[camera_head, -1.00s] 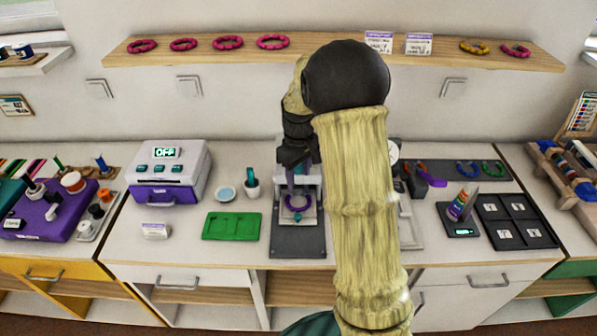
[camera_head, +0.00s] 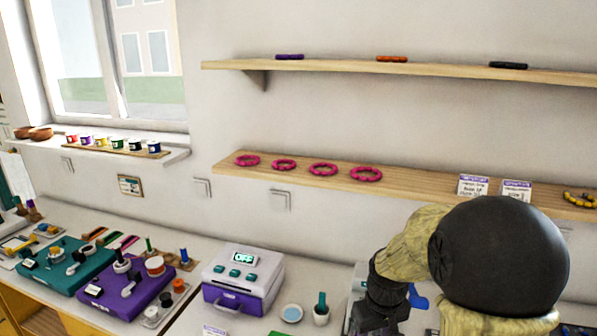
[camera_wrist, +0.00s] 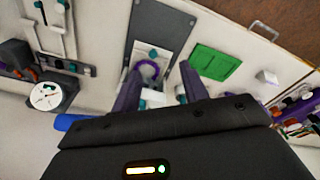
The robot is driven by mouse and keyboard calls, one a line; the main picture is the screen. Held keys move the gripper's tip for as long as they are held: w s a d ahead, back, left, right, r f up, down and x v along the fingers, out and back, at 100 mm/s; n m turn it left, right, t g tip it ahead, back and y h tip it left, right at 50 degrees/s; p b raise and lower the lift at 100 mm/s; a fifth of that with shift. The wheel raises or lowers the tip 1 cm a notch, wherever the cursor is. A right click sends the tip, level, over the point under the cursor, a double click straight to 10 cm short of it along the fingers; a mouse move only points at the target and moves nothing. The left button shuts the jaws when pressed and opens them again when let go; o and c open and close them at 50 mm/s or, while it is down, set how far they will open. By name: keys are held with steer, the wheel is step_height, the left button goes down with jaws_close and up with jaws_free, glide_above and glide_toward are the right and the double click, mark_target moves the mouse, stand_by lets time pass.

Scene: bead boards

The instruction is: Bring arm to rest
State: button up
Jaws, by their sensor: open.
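My gripper (camera_wrist: 161,72) shows in the wrist view with its two purple fingers apart. It is open and nothing is held between the fingers. Beyond the fingertips, a purple ring (camera_wrist: 149,70) lies on a light plate on a dark grey board (camera_wrist: 163,20). In the head view my arm fills the lower right, and the gripper's fingers are out of the frame there.
A white machine (camera_head: 243,280) reading OFF stands on the counter, beside a purple board (camera_head: 127,293) and a teal board (camera_head: 65,267). A wooden shelf (camera_head: 415,180) with pink rings runs behind my arm. A green tray (camera_wrist: 211,62) lies near the gripper.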

steer(key=s+a+m+t, duration=0.1)
steer(key=s+a+m, duration=0.1)
steer(key=s, duration=0.9)
steer(key=shift+s+m, duration=0.3)
steer(key=shift+m, duration=0.1)
steer(key=shift+r, duration=0.1)
